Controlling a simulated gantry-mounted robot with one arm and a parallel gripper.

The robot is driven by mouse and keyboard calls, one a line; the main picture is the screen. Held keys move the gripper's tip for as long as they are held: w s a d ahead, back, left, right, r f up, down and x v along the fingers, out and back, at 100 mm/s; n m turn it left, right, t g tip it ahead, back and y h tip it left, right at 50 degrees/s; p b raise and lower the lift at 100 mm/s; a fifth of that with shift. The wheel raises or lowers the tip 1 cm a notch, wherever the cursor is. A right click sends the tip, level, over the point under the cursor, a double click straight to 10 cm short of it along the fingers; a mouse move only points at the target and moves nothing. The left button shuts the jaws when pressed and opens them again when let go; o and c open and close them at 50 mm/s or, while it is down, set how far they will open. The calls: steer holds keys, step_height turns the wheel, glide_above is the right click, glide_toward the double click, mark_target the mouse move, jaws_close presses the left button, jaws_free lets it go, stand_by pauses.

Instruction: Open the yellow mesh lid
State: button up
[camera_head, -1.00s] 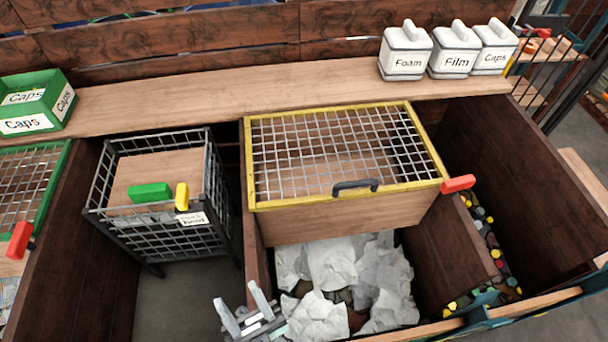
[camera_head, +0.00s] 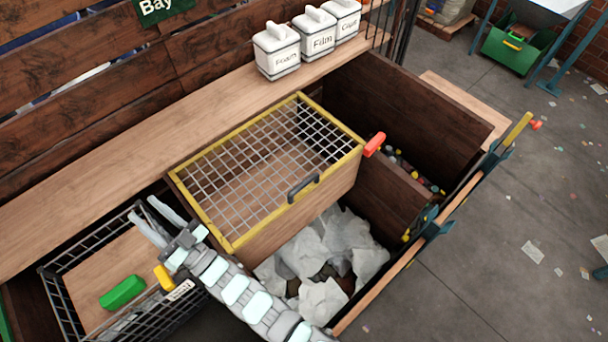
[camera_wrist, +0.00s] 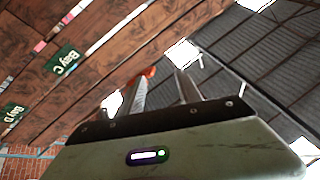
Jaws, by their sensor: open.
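The yellow-framed mesh lid (camera_head: 268,218) lies flat and closed over a wooden bin. It has a dark handle (camera_head: 303,188) at its front edge. My gripper (camera_head: 146,212) is open and empty, left of the lid and above the wire basket, apart from the handle. In the wrist view both fingers (camera_wrist: 160,78) point up at wall and roof with nothing between them. The lid is not recognisable there.
White crumpled sheets (camera_head: 325,240) fill the compartment in front of the lid. Canisters labelled Foam (camera_head: 277,52), Film (camera_head: 317,35) and Caps stand on the back ledge.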

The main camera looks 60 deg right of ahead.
steer(key=w+d+f+m+g+h, duration=0.1)
steer(key=w+d+f+m+g, duration=0.2)
steer(key=d, duration=0.5)
steer(key=w+d+f+m+g+h, duration=0.15)
steer(key=d+f+g, duration=0.3)
steer(key=d, duration=0.45)
steer(key=s+d+f+m+g, duration=0.2)
steer(key=d+f+g, duration=0.1)
steer(key=d, duration=0.3)
steer(key=s+d+f+m+g, duration=0.3)
steer(key=d, duration=0.4)
steer(key=m+g+y, duration=0.6)
steer(key=m+g, duration=0.2)
glide_toward(306, 181)
steer(key=f, duration=0.3)
steer(key=w+f+p, duration=0.1)
steer(key=f, duration=0.4)
steer(key=shift+w+d+f+p, duration=0.15)
steer(key=shift+d+f+p, duration=0.05)
steer(key=shift+f+p, duration=0.15)
steer(key=shift+c, duration=0.3)
jaws_close()
